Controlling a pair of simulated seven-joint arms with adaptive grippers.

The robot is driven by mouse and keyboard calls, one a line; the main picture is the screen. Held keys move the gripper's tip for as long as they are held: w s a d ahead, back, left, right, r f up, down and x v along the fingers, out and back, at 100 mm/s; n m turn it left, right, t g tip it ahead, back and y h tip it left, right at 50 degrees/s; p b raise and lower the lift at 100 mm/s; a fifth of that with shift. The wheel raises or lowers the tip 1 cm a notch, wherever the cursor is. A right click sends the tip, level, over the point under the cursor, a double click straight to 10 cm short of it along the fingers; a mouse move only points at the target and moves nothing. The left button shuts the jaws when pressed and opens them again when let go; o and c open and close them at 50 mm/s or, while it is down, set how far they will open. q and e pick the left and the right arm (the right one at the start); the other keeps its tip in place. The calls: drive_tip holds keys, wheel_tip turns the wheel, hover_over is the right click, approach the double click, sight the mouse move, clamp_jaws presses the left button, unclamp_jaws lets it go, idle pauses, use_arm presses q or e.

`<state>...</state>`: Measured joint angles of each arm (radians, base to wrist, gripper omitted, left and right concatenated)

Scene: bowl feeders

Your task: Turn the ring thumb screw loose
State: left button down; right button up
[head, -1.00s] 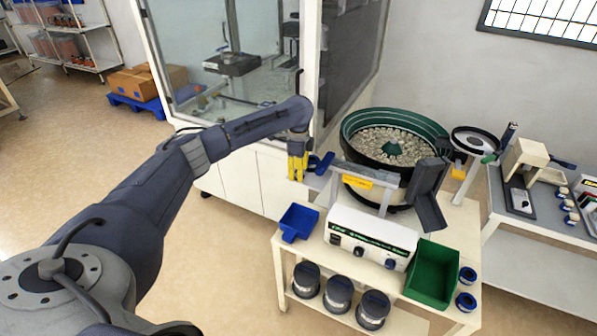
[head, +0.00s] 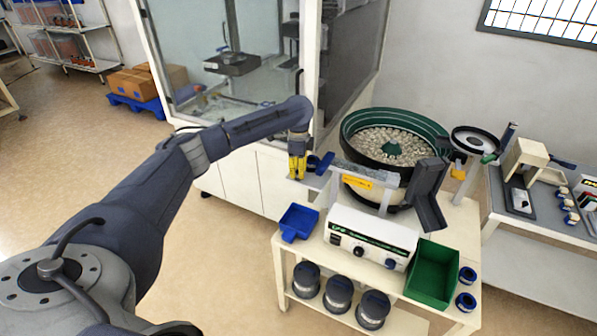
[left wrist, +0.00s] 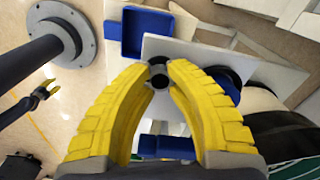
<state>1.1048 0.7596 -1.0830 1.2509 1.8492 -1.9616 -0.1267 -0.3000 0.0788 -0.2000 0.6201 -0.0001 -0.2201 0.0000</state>
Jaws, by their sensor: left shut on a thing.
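My left gripper (head: 297,166) has yellow fingers and reaches down at the left end of the grey rail beside the bowl feeder (head: 395,140). In the left wrist view its fingertips close on a small dark round thumb screw (left wrist: 158,76), which sits against a pale plate (left wrist: 195,52). The fingers cover part of the screw, and its ring shape cannot be made out. In the head view the screw is hidden by the gripper. A small yellow-tipped gripper, my right one (left wrist: 46,91), shows far off at the left of the wrist view; its jaws are too small to judge.
A blue tray (head: 298,222) sits at the cart's left corner, below the gripper. A white control box (head: 370,238) and a green bin (head: 432,273) stand at the front. A glass-fronted cabinet (head: 235,60) stands behind the arm. Floor left of the cart is clear.

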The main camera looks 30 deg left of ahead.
use_arm(q)
drive_tip(key=n, duration=0.7)
drive_tip(key=shift+n, duration=0.4)
drive_tip(key=n, duration=0.3)
drive_tip(key=shift+n, duration=2.2)
drive_tip(key=c, duration=1.4)
unclamp_jaws()
drive_tip(key=shift+o, duration=0.2)
drive_tip(key=shift+r, duration=0.1)
